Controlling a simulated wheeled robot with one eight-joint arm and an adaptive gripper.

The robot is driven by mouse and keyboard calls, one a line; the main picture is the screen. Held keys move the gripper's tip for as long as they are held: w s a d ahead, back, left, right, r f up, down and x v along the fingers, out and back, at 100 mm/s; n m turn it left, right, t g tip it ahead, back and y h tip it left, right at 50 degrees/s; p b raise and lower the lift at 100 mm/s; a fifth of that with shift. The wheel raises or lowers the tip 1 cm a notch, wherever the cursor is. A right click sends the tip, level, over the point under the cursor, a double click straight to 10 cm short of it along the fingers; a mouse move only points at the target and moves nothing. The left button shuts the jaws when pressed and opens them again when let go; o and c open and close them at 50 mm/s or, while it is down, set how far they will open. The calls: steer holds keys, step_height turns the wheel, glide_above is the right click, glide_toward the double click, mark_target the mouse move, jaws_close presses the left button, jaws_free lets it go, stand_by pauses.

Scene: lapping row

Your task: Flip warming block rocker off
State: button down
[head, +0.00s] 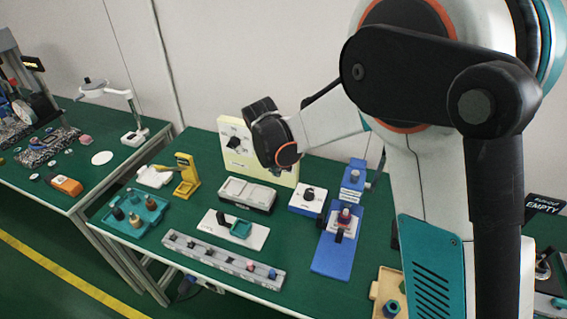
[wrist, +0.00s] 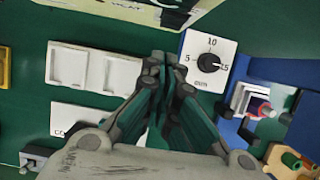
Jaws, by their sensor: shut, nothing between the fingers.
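In the wrist view the two white plates (wrist: 68,66) lie left of my gripper (wrist: 166,62). No label shows on them, so I cannot tell whether one is the warming block rocker or which way it is tipped. My gripper is shut and empty, with its fingertips between the plates and the white knob box (wrist: 208,62); no contact shows. In the head view my wrist (head: 272,140) is in front of the cream panel and the fingertips cannot be made out.
The cream panel (head: 229,128) with knobs stands behind. A blue fixture (head: 333,255) is on the right. A white plate (head: 220,240) with a dark lever and green cup and a grey strip (head: 215,262) lie in front. A teal tray (head: 152,203) is at left.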

step_height(320, 180, up, 10)
steer(key=s+p, duration=0.1)
steer(key=p, duration=0.2)
steer(key=shift+a, duration=0.15)
